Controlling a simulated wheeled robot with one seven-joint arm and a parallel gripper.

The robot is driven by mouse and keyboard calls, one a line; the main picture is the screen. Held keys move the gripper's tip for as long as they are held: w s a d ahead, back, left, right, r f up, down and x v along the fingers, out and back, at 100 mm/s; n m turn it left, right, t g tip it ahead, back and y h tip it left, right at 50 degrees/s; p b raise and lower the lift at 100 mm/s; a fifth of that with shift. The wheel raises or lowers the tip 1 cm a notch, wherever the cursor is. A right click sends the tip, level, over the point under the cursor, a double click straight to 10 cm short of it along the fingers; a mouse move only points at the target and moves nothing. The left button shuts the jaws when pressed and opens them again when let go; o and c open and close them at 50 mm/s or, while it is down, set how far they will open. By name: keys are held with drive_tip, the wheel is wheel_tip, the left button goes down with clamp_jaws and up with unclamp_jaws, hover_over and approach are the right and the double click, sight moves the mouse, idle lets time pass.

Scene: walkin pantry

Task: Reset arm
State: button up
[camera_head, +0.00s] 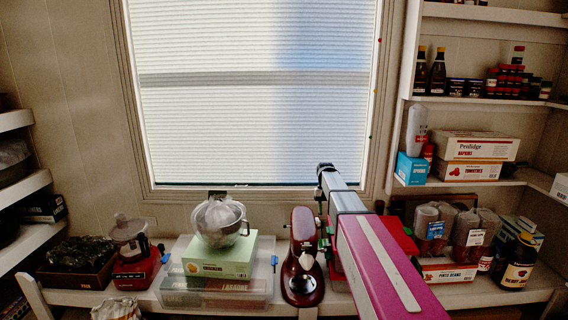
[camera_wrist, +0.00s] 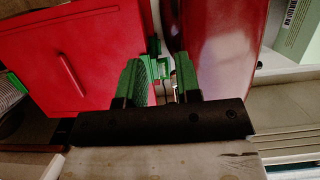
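My gripper (camera_wrist: 164,70) shows in the wrist view with two green fingers standing apart on a black mount. No held object is visible between them; small green and metallic parts show in the gap, and I cannot tell what they belong to. In the head view my pink and grey arm reaches from the lower right over the counter. It ends beside the dark red stand mixer (camera_head: 302,284), and the fingers are mostly hidden there. In the wrist view the mixer's glossy red body (camera_wrist: 222,45) lies just right of the fingers, and a red box-like surface (camera_wrist: 65,62) lies left.
A metal bowl (camera_head: 219,221) sits on a green box (camera_head: 222,262) over a clear bin (camera_head: 174,278). A red blender (camera_head: 133,262) stands farther left. Bags, jars and a beans box (camera_head: 446,274) crowd the right. The window (camera_head: 255,90) area above the counter is clear.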

drive_tip(key=s+f+t, duration=0.1)
drive_tip(key=s+f, duration=0.3)
drive_tip(key=s, duration=0.6)
drive_tip(key=s+f+t, duration=0.1)
drive_tip(key=s+f, duration=0.2)
drive_tip(key=s, duration=0.7)
drive_tip(key=s+f+t, duration=0.1)
drive_tip(key=s+f, duration=0.3)
drive_tip(key=s, duration=0.6)
drive_tip(key=shift+d+f+t, duration=0.3)
